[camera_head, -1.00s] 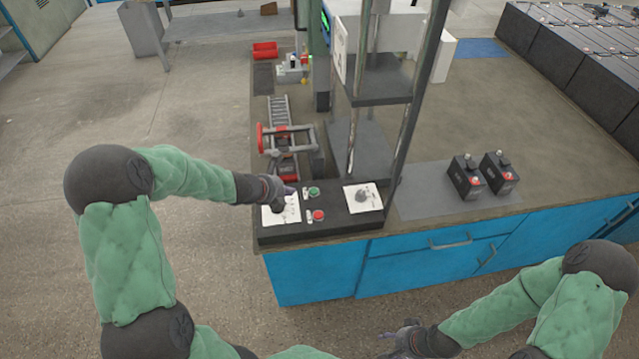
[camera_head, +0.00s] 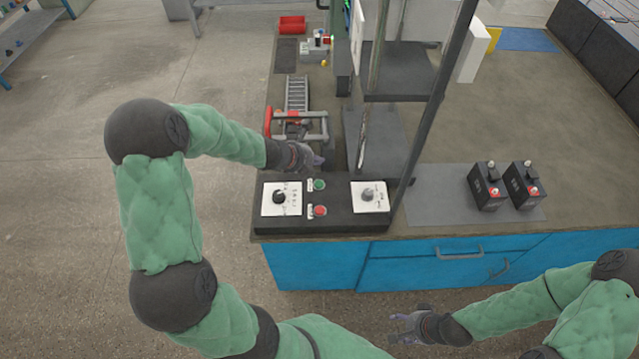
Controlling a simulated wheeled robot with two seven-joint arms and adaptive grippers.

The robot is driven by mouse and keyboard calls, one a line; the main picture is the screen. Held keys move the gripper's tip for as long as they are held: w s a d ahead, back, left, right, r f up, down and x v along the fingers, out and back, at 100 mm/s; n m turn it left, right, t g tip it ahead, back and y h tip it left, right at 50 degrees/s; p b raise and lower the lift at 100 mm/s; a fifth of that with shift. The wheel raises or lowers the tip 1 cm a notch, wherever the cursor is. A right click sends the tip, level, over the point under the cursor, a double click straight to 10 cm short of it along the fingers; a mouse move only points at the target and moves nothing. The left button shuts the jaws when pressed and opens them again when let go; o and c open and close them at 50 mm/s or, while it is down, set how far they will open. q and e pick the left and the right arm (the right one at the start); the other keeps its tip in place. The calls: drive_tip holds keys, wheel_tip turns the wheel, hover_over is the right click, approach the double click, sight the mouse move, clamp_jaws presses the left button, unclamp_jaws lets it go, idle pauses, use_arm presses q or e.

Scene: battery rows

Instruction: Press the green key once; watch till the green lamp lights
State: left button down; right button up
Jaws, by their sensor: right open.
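The green key (camera_head: 319,184) is a small round button on the black control box (camera_head: 335,220) at the near edge of the bench. A red key (camera_head: 320,210) sits just in front of it. My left gripper (camera_head: 316,161) is just behind the green key, its tips close to it; whether they touch anything cannot be told. Its fingers are too small to read as open or shut. My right gripper (camera_head: 397,328) is open and empty in front of the blue cabinet. I cannot make out a lit green lamp.
White dial plates with a left knob (camera_head: 279,197) and a right knob (camera_head: 368,195) flank the keys. Two black batteries (camera_head: 487,186) (camera_head: 524,183) stand on a grey mat (camera_head: 430,207). A metal post (camera_head: 437,95) rises behind the box. The bench (camera_head: 540,110) has free room at the right.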

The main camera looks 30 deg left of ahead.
sight(317, 185)
use_arm(q)
drive_tip(key=shift+f+b, duration=4.05)
drive_tip(key=shift+f, duration=0.2)
drive_tip(key=shift+f, duration=0.1)
drive_tip(key=shift+f+b, duration=0.3)
drive_tip(key=shift+f, duration=0.05)
drive_tip(key=shift+f+b, duration=0.35)
drive_tip(key=shift+r, duration=0.1)
drive_tip(key=shift+r+p, duration=0.7)
drive_tip(key=shift+p, duration=0.15)
wheel_tip(317, 185, up, 5)
drive_tip(key=p, duration=0.5)
